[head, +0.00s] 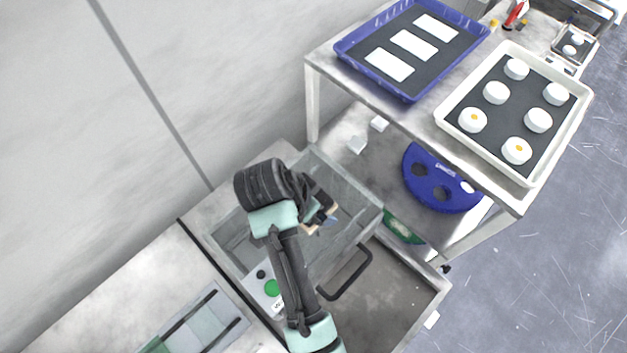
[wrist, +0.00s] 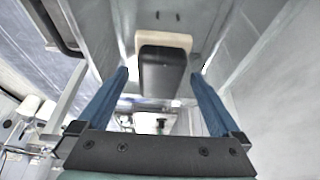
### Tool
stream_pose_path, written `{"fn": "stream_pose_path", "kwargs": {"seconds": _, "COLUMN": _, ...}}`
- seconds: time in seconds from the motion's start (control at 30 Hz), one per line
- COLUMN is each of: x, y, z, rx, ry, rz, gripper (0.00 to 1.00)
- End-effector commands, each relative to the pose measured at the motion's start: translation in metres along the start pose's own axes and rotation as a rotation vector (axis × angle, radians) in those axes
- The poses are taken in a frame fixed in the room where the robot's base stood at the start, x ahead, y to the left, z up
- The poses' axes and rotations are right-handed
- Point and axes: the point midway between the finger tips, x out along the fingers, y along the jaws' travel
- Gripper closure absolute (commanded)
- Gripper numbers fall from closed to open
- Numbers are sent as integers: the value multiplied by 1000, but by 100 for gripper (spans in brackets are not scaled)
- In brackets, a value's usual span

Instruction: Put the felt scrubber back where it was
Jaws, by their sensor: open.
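The felt scrubber, a black block with a cream felt end (wrist: 163,75), shows in the wrist view ahead of my gripper, centred between its two blue fingers. My gripper (wrist: 160,74) is open, with a gap on each side of the scrubber. I cannot tell how deep the scrubber sits between the fingertips. In the head view my gripper (head: 319,221) is over the open grey metal box (head: 357,197). A small tan part of the scrubber (head: 309,229) shows beside the fingers; my wrist hides the rest.
A metal table (head: 322,66) at upper right holds a blue tray (head: 345,47) with white plates and a white tray (head: 583,95) with several white pucks. A blue disc (head: 425,190) rests on its lower shelf. The box's dark handle (head: 350,277) sticks out in front.

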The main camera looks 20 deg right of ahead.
Motion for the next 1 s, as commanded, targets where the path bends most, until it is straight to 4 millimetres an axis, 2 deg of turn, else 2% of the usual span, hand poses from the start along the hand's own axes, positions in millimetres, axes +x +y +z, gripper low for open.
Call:
{"fn": "stream_pose_path", "kwargs": {"seconds": 0.17, "x": -29, "y": -2, "z": 1, "rx": 0, "ry": 4, "rz": -7, "gripper": 0}}
{"fn": "stream_pose_path", "kwargs": {"seconds": 0.4, "x": -89, "y": 0, "z": -2, "rx": -2, "ry": 0, "rz": -1, "gripper": 0}}
{"fn": "stream_pose_path", "kwargs": {"seconds": 0.5, "x": -102, "y": 0, "z": -2, "rx": -2, "ry": 0, "rz": 0, "gripper": 0}}
{"fn": "stream_pose_path", "kwargs": {"seconds": 0.7, "x": -114, "y": 0, "z": -1, "rx": -1, "ry": -1, "rz": 1, "gripper": 0}}
{"fn": "stream_pose_path", "kwargs": {"seconds": 1.0, "x": -116, "y": 0, "z": 0, "rx": 0, "ry": 0, "rz": 0, "gripper": 0}}
